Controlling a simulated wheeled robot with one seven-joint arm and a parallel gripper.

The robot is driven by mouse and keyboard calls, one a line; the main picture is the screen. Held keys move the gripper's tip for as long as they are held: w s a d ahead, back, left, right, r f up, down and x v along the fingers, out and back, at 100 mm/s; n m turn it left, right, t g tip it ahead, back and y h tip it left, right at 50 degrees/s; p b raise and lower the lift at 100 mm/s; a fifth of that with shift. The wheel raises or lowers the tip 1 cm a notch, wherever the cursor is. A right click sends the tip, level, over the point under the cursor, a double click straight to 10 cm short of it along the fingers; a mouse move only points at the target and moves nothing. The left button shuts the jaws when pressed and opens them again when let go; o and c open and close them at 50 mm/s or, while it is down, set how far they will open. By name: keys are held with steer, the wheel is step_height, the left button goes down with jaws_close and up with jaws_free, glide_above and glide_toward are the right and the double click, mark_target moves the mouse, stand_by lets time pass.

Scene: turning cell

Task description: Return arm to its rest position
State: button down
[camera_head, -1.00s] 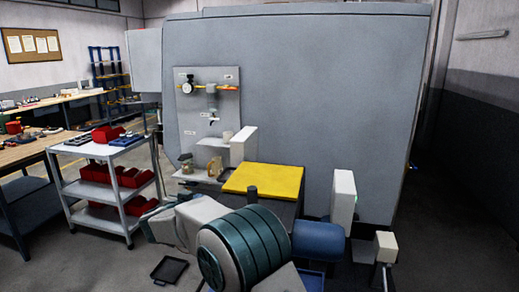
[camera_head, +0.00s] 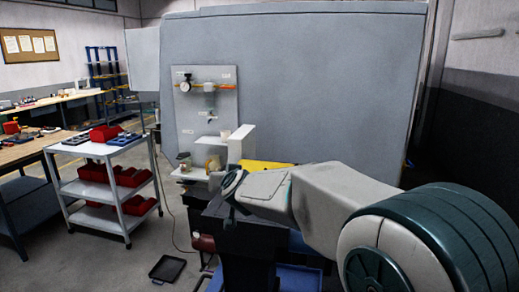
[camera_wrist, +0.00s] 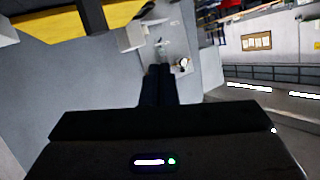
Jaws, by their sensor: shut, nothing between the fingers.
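My gripper (camera_wrist: 158,84) shows in the wrist view as two dark fingers held together, with nothing between them. The wrist view is tilted, and the fingers point toward the grey gauge panel (camera_wrist: 170,40). In the head view my white and dark green arm reaches from the lower right toward the middle. My fingertips cannot be made out clearly there. The arm hides most of the yellow-topped block (camera_head: 262,165), and yellow surfaces (camera_wrist: 52,22) show at the top left of the wrist view.
The big grey machine cabinet (camera_head: 300,90) stands behind the arm. The gauge panel (camera_head: 225,120) and a small shelf (camera_head: 190,174) are left of it. A white trolley (camera_head: 93,151) with red bins stands left. A black tray (camera_head: 167,268) lies on the floor, with open floor around it.

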steer(key=s+d+f+g+h, duration=0.1)
steer(key=s+d+f+g, duration=0.2)
steer(key=s+d, duration=0.5)
steer(key=s+d+f+g+h, duration=0.2)
steer(key=s+d+f, duration=0.4)
steer(key=s, duration=0.8)
steer(key=s+d+f+m+g+h+b, duration=0.1)
steer(key=s+d+f+g, duration=0.3)
steer(key=s+d, duration=0.5)
steer(key=s, duration=0.2)
steer(key=shift+s+d+f+g, duration=0.3)
steer(key=shift+s+f+g, duration=0.05)
steer(key=shift+s+g, duration=0.05)
